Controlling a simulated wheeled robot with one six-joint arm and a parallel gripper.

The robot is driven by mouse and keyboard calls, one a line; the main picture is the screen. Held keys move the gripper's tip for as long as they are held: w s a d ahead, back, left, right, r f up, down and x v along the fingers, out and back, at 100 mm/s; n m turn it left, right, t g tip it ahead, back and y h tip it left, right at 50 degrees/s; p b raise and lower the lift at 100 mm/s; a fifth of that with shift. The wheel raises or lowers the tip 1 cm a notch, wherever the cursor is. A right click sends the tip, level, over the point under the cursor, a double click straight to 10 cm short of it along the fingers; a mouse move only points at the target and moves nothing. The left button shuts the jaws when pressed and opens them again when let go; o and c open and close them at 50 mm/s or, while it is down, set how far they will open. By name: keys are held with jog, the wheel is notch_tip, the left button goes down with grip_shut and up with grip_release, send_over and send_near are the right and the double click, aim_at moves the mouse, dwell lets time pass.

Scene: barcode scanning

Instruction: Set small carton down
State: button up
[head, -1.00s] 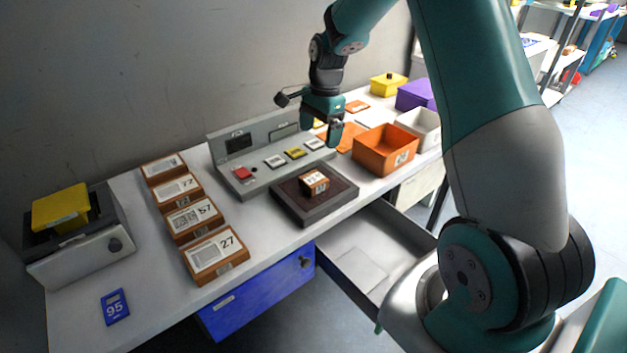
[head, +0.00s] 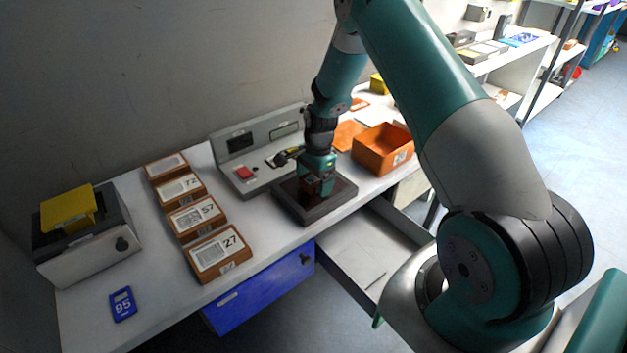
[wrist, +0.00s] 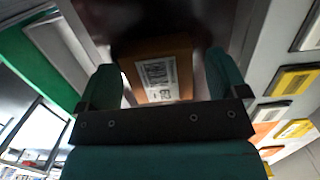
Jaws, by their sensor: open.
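The small carton (head: 312,187) is brown and sits on the dark square pad (head: 290,208) of the scanning station. In the wrist view the small carton (wrist: 160,72) shows a white barcode label on its top face. My gripper (head: 318,188) is down over the pad, around the carton. In the wrist view my gripper (wrist: 166,80) is open, with one green finger on each side of the carton. A narrow gap shows beside the carton on the right; contact on the left is hard to judge.
A grey console (head: 237,165) with a red button stands behind the pad. An orange bin (head: 378,150) is to the right. Several labelled brown boxes (head: 218,252) line up to the left. An open drawer (head: 365,260) juts out below the table's front.

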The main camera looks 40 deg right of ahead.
jog(key=c, duration=1.2)
jog(key=shift+r, duration=0.15)
